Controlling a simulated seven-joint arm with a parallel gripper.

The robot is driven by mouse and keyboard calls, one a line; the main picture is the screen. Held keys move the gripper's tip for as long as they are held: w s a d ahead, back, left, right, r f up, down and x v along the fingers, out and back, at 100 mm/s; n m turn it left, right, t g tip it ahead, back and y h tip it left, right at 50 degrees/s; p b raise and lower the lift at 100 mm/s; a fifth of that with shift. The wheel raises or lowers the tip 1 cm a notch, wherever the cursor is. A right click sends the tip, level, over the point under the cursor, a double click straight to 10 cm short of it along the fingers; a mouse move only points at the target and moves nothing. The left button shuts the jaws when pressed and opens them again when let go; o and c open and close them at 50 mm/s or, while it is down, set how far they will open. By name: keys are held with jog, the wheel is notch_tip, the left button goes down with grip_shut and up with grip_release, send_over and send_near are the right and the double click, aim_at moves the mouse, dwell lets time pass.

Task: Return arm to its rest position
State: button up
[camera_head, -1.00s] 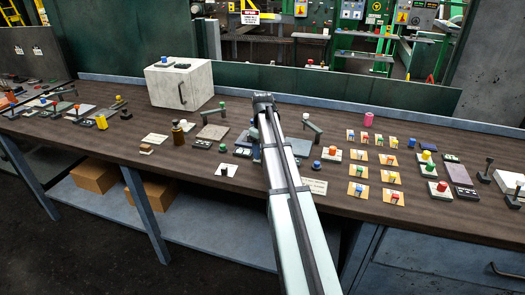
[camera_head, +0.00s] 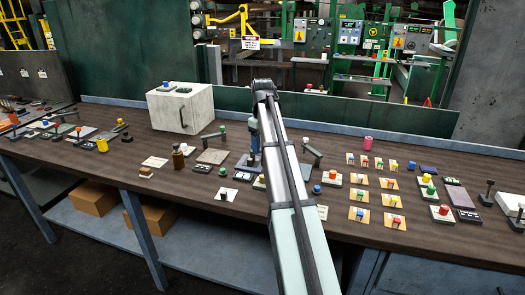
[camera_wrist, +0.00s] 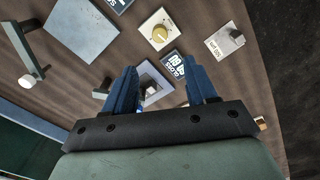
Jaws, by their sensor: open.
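My gripper (camera_wrist: 162,90) shows in the wrist view as two blue fingers spread apart, with nothing between them. It hangs above the brown workbench (camera_wrist: 205,14). In the head view, my arm reaches out over the middle of the bench (camera_head: 120,212). The gripper (camera_head: 254,152) is partly hidden behind the arm there.
A white box (camera_head: 180,109) stands at the back left. Several colored switches sit on yellow plates (camera_head: 364,196) to the right, with a pink cylinder (camera_head: 368,142) behind them. Levers and button boxes line both ends. A low green panel (camera_head: 330,108) backs the bench.

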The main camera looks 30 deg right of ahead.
jog(key=shift+a, duration=0.1)
dwell(0.5)
